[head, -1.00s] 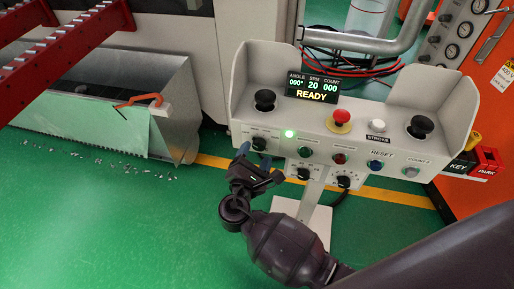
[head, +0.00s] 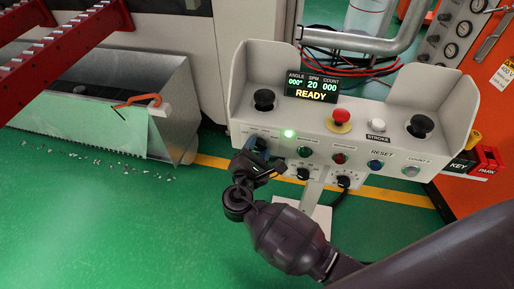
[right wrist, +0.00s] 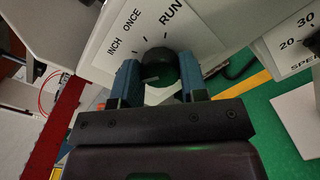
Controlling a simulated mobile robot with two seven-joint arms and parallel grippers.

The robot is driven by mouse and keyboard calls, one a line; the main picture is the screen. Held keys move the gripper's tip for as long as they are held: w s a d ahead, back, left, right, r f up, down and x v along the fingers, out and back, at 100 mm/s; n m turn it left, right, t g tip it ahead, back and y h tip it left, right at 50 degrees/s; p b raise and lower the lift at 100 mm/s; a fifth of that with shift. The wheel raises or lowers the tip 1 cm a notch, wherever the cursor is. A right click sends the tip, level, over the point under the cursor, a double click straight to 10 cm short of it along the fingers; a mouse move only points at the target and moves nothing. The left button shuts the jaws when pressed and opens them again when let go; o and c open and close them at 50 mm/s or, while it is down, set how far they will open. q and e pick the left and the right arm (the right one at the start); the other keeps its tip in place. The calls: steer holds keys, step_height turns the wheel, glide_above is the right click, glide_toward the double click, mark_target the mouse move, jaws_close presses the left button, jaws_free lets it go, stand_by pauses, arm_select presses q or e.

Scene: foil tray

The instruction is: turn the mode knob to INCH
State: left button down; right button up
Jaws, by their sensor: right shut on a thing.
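The mode knob (right wrist: 160,66) is dark and round, on a white plate (right wrist: 100,55) lettered INCH, ONCE and RUN. My right gripper (right wrist: 161,80) is shut on it, with one blue finger on each side. A pale line on the knob points toward the left finger; I cannot tell exactly which label it matches. In the head view my right gripper (head: 258,154) is at the left end of the control box (head: 350,125) front, largely covering the knob. My left gripper is not in view.
The box carries a red mushroom button (head: 341,116), two black palm buttons and several small buttons. Its display (head: 312,86) reads READY, and a green lamp (head: 289,133) is lit. A metal chute bin (head: 175,110) stands left. Green floor is open in front.

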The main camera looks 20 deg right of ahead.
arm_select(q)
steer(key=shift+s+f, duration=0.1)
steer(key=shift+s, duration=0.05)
arm_select(e)
steer(key=shift+m, duration=0.4)
steer(key=shift+f+m, duration=0.1)
steer(key=shift+m, duration=0.4)
steer(key=m, duration=0.3)
steer(key=shift+b, duration=0.4)
steer(key=shift+m, duration=0.9)
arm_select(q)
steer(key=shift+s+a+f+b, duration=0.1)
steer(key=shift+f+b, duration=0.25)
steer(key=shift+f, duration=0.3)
arm_select(e)
steer(key=shift+m, duration=0.5)
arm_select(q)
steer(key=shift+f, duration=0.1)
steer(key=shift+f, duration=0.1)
arm_select(e)
steer(key=o, duration=0.9)
steer(key=shift+s, duration=0.1)
